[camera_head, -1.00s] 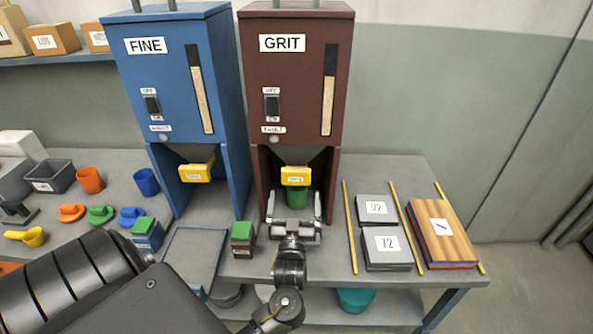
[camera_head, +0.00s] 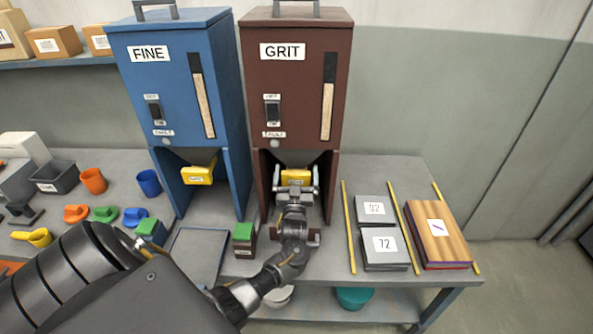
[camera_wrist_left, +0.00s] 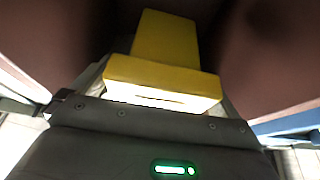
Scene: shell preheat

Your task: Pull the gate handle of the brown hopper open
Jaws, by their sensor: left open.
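The brown hopper (camera_head: 297,95), labelled GRIT, stands on the bench with a small switch and a level window on its front. Its yellow gate handle (camera_head: 297,175) sits under the hopper's funnel, between the side walls. My left gripper (camera_head: 296,184) is open just in front of the handle, with one finger towards each side of it. In the left wrist view the yellow handle (camera_wrist_left: 162,80) fills the middle ahead of the palm. I cannot tell whether the fingers touch it. The green cup below the handle is hidden behind my gripper. My right gripper is not in view.
The blue hopper (camera_head: 178,85), labelled FINE, stands close on the left with its own yellow handle (camera_head: 199,174). A small green-topped box (camera_head: 243,239) is just left of my wrist.

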